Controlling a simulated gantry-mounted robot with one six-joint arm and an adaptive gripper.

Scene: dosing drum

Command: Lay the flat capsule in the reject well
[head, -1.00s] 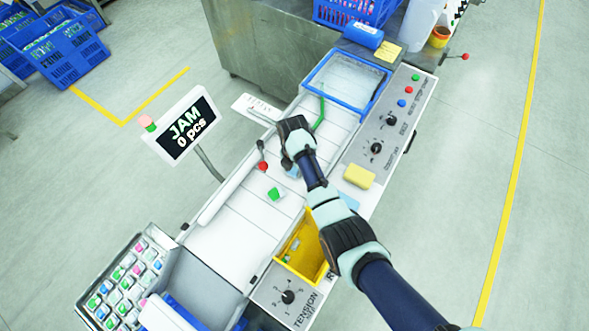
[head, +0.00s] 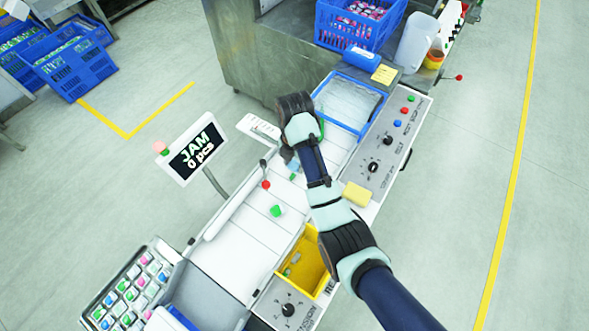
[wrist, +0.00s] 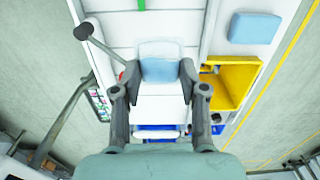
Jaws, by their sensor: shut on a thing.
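My gripper (wrist: 160,76) is shut on a pale blue, flat-looking capsule (wrist: 161,62), whose sides touch both fingertips. In the head view the gripper (head: 292,163) hangs over the white belt, and a bit of the blue capsule (head: 294,167) shows beneath my wrist; its height above the belt is hard to tell. The yellow reject well (head: 284,262) is set into the near right side of the machine, with a few small pieces inside. It also shows in the wrist view (wrist: 247,72), right of the gripper and apart from it.
A green capsule (head: 277,210) lies on the belt. A yellow sponge (head: 356,194) lies on the right panel. A display (head: 195,150) reads JAM, 0 pcs. A capsule tray (head: 130,285) is at lower left.

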